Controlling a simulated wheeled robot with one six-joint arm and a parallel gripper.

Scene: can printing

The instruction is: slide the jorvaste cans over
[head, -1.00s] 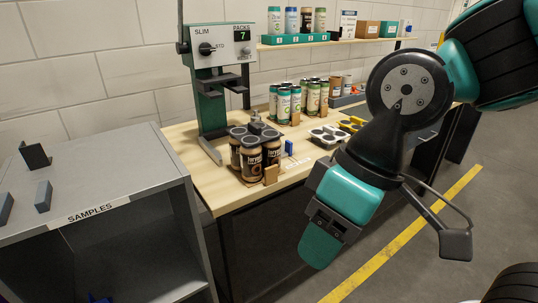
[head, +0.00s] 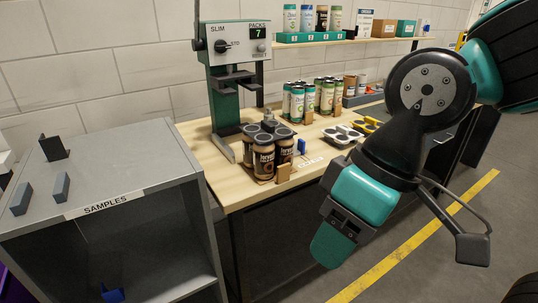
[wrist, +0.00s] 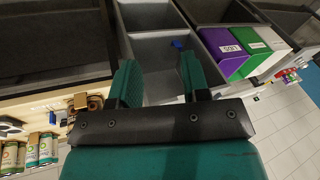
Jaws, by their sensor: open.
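A group of brown cans with dark labels (head: 264,162), apparently the jorvaste cans, stands upright at the front of the wooden bench, below the press. Grey lids or a carrier top cover the pack, and a small wooden block (head: 283,173) touches its front side. My gripper (wrist: 160,75) is open and empty in the wrist view, its two teal fingers apart. In the head view my gripper (head: 334,240) hangs right of and nearer than the cans, clear of the bench front. Brown shapes at the left of the wrist view (wrist: 85,102) may be the same cans.
The teal press (head: 224,85) stands behind the cans; its display reads 7. Green and white cans (head: 312,95) stand farther back. A grey carrier (head: 342,135) and small blue piece (head: 301,146) lie right of the cans. The grey SAMPLES cabinet (head: 100,205) is at left.

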